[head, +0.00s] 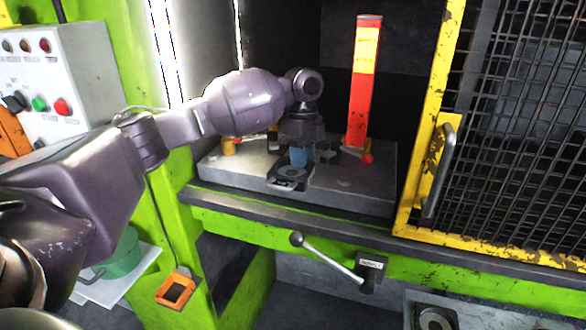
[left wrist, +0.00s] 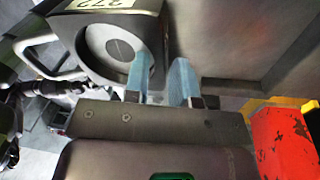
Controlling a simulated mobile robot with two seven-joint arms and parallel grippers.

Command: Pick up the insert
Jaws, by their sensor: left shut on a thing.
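The insert (head: 287,183) is a dark block with a round grey recess and a side handle, low on the press's grey bed plate. It fills the upper left of the left wrist view (left wrist: 106,44), where a number label shows on its edge. My left gripper (head: 299,160) reaches down on it from above. In the left wrist view the blue fingertips (left wrist: 161,78) straddle the insert's wall, one inside the round recess and one outside. The gripper is shut on that wall. I cannot tell whether the insert touches the plate. My right gripper is not in view.
A red post (head: 364,90) stands on the bed plate (head: 365,190), right of my gripper. A yellow mesh guard (head: 510,130) bounds the right side. A lever (head: 325,257) sticks out below the front edge. A control box (head: 50,80) is at left.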

